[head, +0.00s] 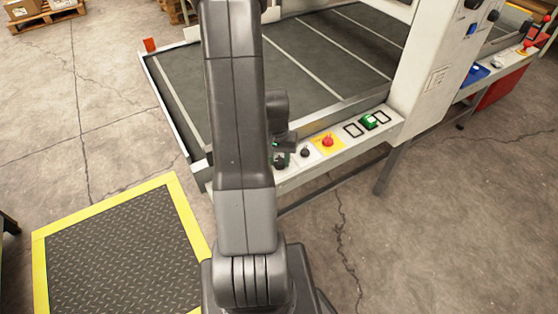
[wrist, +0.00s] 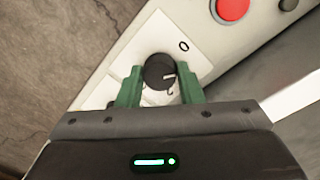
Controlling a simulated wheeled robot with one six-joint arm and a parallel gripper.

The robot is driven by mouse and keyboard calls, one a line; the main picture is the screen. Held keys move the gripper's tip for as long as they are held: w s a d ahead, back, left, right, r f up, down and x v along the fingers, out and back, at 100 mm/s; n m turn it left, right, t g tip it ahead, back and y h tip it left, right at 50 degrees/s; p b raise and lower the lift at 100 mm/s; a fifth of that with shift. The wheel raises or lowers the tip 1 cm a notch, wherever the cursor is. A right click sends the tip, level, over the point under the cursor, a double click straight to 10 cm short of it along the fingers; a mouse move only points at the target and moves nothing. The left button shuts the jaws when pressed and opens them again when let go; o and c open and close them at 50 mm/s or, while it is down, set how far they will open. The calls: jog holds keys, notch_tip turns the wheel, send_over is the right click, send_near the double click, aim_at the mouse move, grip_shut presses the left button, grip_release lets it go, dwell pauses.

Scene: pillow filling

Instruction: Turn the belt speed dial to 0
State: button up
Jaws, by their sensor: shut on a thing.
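The belt speed dial is a round black knob (wrist: 159,72) on a white plate in the wrist view. Another mark, partly hidden, shows under the knob's lower right. My gripper's green fingers (wrist: 161,87) are shut on the dial, one on each side. In the head view my gripper (head: 284,150) is down at the front panel, over a black knob (head: 280,162) that it partly covers.
A free black knob (head: 305,152), a red button on yellow (head: 328,142) and a green switch (head: 370,122) sit to the right. The belt (head: 320,60) lies behind; a yellow-edged floor mat (head: 120,245) is front left.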

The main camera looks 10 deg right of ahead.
aim_at(277, 162)
jog(key=n+b, duration=0.1)
jog(key=n, duration=0.5)
dwell(0.6)
jog(key=o, duration=1)
jog(key=r, duration=0.4)
jog(key=r+p, duration=0.1)
jog(key=r, duration=0.9)
jog(key=shift+s+a, duration=0.1)
jog(key=shift+a, duration=0.25)
jog(key=shift+f, duration=0.1)
jog(key=f, duration=0.9)
jog(key=f+b, duration=0.1)
jog(key=f, duration=0.3)
jog(key=shift+d+f, duration=0.4)
